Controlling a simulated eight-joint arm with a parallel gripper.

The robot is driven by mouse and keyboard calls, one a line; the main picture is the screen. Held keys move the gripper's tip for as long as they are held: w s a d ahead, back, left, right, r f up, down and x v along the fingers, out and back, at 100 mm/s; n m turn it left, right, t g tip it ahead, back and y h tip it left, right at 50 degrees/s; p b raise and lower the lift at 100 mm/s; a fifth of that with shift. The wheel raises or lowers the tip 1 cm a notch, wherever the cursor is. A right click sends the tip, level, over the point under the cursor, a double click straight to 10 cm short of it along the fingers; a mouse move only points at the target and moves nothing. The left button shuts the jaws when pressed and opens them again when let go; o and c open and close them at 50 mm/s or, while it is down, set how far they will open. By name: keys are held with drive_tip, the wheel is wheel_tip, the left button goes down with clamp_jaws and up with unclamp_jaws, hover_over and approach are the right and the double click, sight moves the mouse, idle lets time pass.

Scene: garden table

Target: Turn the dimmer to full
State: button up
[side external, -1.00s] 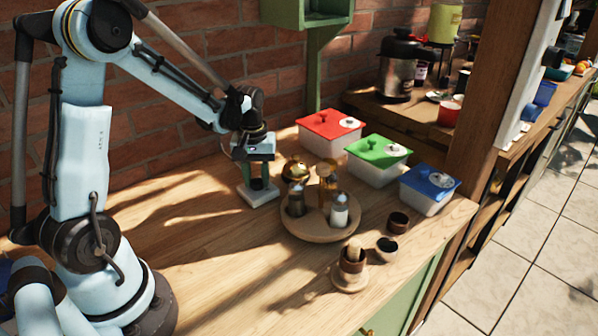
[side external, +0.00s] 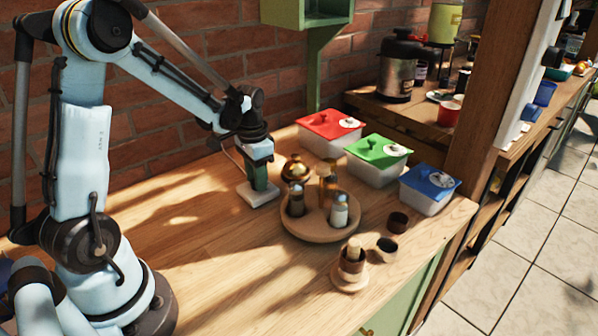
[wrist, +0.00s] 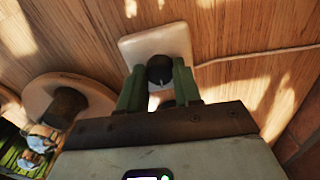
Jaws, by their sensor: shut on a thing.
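The dimmer is a black round knob (wrist: 160,70) on a pale base plate (wrist: 140,47), lying on the wooden table with a cord running off to the right in the wrist view. A small light mark shows on the knob's top. In the side view the pale base (side external: 258,194) sits left of the round wooden tray. My gripper (wrist: 159,85) points down over the base, its green fingers shut on the knob, one on each side. In the side view my gripper (side external: 258,180) hides the knob.
A round wooden tray (side external: 318,232) with shakers and bottles stands close to the right of the dimmer. Red (side external: 328,124), green (side external: 377,150) and blue (side external: 430,182) lidded boxes stand behind it. Small brown cups (side external: 398,222) are at the front right. The table's front left is clear.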

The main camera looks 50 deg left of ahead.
drive_tip(key=m, duration=0.5)
drive_tip(key=shift+m, duration=0.3)
drive_tip(key=m, duration=0.5)
drive_tip(key=shift+m, duration=0.3)
drive_tip(key=o, duration=1)
drive_tip(key=shift+o, duration=0.2)
wheel_tip(320, 180, up, 12)
drive_tip(key=shift+d+r, duration=0.1)
